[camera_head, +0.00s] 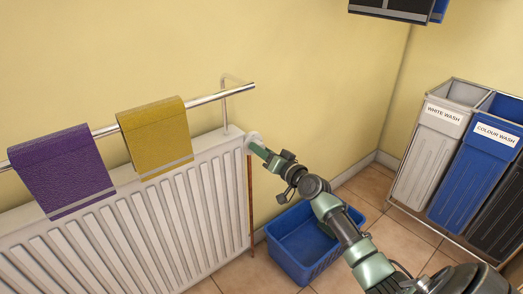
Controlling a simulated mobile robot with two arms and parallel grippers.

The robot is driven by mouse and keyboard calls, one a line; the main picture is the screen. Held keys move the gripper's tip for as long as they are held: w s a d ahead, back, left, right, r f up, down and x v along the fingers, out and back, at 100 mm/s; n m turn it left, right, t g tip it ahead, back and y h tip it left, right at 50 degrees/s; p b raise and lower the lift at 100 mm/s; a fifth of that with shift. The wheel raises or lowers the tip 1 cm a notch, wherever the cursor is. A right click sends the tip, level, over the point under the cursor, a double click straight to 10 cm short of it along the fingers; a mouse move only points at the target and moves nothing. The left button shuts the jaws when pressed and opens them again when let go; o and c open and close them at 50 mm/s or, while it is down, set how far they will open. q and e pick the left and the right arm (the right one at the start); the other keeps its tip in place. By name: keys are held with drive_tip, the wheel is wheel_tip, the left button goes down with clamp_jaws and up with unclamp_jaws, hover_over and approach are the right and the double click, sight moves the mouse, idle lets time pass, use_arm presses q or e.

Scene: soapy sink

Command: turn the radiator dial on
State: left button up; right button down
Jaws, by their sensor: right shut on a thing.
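The white radiator (140,220) stands against the yellow wall on the left. Its round white dial (252,137) sits at the radiator's top right corner, above a brown pipe. My right gripper (259,148) is at the dial, with its arm reaching in from the lower right. It is shut on the dial, and the fingers cover part of it. Any marking on the dial is too small to read. My left gripper is not in view.
A metal rail (208,98) above the radiator holds a purple towel (65,170) and a yellow towel (155,137). A blue basin (298,258) is on the tiled floor beneath my right arm. Laundry bins, white (428,160) and blue (474,180) among them, stand at right.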

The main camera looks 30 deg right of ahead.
drive_tip(key=shift+m+p, duration=0.65)
drive_tip(key=shift+m, duration=3.35)
drive_tip(key=shift+y, duration=0.3)
drive_tip(key=c, duration=0.9)
unclamp_jaws()
drive_tip(key=shift+s, duration=0.15)
